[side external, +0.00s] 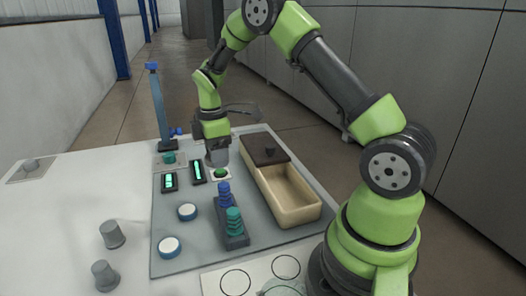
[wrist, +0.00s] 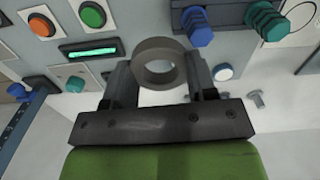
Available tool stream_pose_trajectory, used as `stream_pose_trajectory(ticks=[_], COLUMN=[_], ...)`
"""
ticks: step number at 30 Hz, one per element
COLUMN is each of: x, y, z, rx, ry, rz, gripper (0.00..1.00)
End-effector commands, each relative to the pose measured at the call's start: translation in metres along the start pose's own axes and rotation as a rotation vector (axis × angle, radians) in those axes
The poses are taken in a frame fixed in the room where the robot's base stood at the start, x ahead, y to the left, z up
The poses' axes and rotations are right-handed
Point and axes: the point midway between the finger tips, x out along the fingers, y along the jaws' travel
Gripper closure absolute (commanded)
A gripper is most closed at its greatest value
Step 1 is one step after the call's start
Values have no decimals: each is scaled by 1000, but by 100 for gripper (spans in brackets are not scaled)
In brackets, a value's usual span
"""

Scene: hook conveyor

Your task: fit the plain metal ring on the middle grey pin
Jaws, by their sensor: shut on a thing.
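My gripper (side external: 217,156) hangs over the far part of the grey panel in the side view, just above a green button. In the wrist view its jaws (wrist: 158,66) are shut on the plain metal ring (wrist: 158,63), a grey-brown ring with its open hole facing the camera. The ring cannot be made out clearly in the side view. Grey pins stand on the white table at the left: one (side external: 112,234), a nearer one (side external: 104,274), and a small grey piece on a plate (side external: 32,165) farther back. I cannot tell for sure which is the middle pin. They are well apart from my gripper.
A beige box (side external: 306,212) with a dark lid (side external: 264,149) stands on the panel (side external: 180,236). Beside it are ribbed blue (side external: 224,193) and teal (side external: 234,221) posts. A tall blue post (side external: 158,105) rises at the back. White table is clear between panel and pins.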

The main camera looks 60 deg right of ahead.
Motion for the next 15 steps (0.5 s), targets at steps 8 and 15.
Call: stream_pose_trajectory(ticks=[8, 15], x=[-7, -13], y=[-30, -97], z=[-140, -226], rx=[-338, -564], ry=[-7, 3], rz=[11, 14], gripper=[77, 77])
